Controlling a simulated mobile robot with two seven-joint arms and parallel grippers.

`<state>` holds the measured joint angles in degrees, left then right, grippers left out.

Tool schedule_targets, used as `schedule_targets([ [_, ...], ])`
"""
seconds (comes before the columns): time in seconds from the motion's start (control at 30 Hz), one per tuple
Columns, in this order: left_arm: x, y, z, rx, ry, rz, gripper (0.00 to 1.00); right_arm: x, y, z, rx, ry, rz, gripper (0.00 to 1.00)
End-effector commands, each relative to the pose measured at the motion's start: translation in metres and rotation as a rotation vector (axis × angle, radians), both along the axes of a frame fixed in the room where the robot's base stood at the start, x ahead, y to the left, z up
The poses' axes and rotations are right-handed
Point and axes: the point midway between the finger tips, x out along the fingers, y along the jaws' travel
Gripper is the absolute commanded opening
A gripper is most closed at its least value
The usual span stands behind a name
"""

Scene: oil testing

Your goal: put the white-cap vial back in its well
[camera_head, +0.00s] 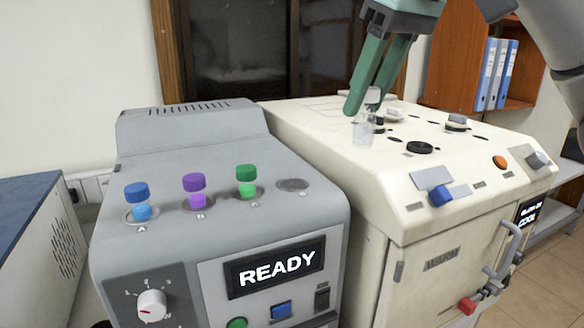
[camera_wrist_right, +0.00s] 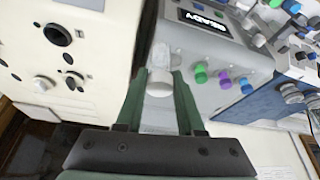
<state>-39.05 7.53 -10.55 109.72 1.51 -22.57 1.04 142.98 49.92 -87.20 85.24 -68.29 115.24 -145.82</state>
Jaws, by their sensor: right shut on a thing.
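My right gripper (camera_head: 367,100) is shut on the white-cap vial (camera_head: 363,132). It grips the white cap (camera_wrist_right: 160,83), and the clear glass body hangs below the fingers. In the head view the vial shows against the cream machine's top (camera_head: 330,118). In the wrist view its clear body (camera_wrist_right: 161,55) shows near the grey machine's edge. The grey machine (camera_head: 270,150) has a row of wells with blue (camera_head: 138,200), purple (camera_head: 195,190) and green (camera_head: 247,180) capped vials. The round well (camera_head: 292,184) at the row's right end holds no vial. My left gripper is out of view.
The cream machine has several round openings, a black knob (camera_head: 420,147), a blue button (camera_head: 440,196) and an orange button (camera_head: 500,162). The grey machine's display (camera_head: 276,268) reads READY. A blue-topped box (camera_head: 30,205) stands at the left.

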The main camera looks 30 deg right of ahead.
Motion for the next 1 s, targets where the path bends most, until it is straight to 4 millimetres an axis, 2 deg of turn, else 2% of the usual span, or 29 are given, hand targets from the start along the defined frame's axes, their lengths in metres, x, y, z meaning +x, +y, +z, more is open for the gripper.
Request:
schedule_targets([
  [0.33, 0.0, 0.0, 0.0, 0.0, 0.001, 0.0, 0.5, 0.055, 0.029, -0.029, 0.001, 0.006, 0.003, 0.0],
  [0.53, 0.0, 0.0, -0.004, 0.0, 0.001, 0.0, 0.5, 0.077, 0.04, -0.06, -0.001, 0.005, -0.001, 0.0],
  [0.83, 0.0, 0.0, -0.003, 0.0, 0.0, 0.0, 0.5, 0.095, 0.049, -0.083, -0.001, 0.001, -0.001, 0.0],
  [1.0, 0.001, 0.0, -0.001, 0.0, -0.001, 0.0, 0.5, 0.098, 0.049, -0.107, 0.0, 0.001, -0.003, 0.0],
])
